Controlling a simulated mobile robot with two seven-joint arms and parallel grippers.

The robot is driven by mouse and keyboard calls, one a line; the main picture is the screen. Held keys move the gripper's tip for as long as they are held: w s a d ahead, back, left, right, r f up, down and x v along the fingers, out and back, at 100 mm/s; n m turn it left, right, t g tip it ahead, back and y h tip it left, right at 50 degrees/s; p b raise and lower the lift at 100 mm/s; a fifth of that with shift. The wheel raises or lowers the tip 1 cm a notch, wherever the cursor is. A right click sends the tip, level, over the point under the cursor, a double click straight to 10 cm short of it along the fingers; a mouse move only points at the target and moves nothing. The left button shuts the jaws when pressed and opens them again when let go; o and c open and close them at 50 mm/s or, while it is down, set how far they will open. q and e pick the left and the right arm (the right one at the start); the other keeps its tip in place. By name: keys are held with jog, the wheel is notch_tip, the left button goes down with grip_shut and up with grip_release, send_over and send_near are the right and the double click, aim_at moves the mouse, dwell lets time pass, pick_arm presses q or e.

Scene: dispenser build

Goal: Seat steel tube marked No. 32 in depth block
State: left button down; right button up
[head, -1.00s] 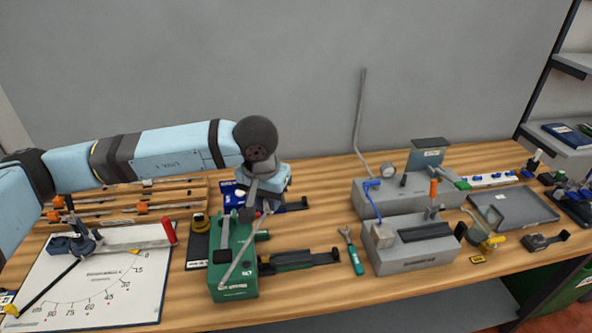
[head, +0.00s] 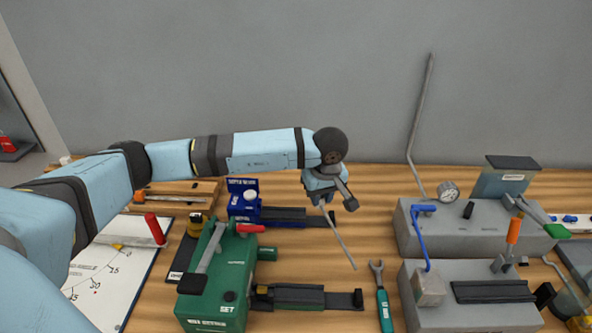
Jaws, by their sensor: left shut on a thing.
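My left gripper (head: 322,200) is shut on a thin grey steel tube (head: 341,243). The tube slants down to the right from the jaws, with its lower end above and left of the wrench's head in the picture. No number can be read on it. The blue depth block (head: 243,207), with a lettered plate on top, stands on the bench to the left of the gripper. A dark rail (head: 290,217) runs right from the block, ending close to the tube. The tube is apart from the block. My right gripper is not in view.
A green machine (head: 212,285) with a red-tipped lever and its own dark rail (head: 310,298) stand in front. A teal-handled wrench (head: 383,305) lies to their right. Grey fixtures (head: 455,232) fill the right side. An angle board (head: 112,270) lies at left. Bare wood shows around the wrench.

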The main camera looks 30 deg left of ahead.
pick_arm(q)
jog(key=shift+s+a+f+n+g+p, duration=0.1)
jog(key=shift+a+f+n+g+p, duration=0.4)
jog(key=shift+a+n, duration=1.3)
jog(key=shift+s+a+f+n+g+p, duration=0.15)
jog(key=shift+a+f+n+p, duration=0.5)
jog(key=shift+n, duration=2.15)
jog(key=shift+w+a+f+n+g+p, duration=0.1)
jog(key=shift+a+f+n+g+p, duration=0.35)
jog(key=shift+a+n, duration=1.35)
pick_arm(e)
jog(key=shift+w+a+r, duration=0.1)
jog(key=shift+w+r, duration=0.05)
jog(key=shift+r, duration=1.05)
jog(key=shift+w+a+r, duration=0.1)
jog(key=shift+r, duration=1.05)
pick_arm(q)
jog(key=shift+d+f+n, duration=0.15)
jog(key=shift+d+n, duration=0.35)
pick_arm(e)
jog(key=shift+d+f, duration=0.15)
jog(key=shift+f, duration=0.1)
pick_arm(q)
jog(key=shift+f, duration=0.1)
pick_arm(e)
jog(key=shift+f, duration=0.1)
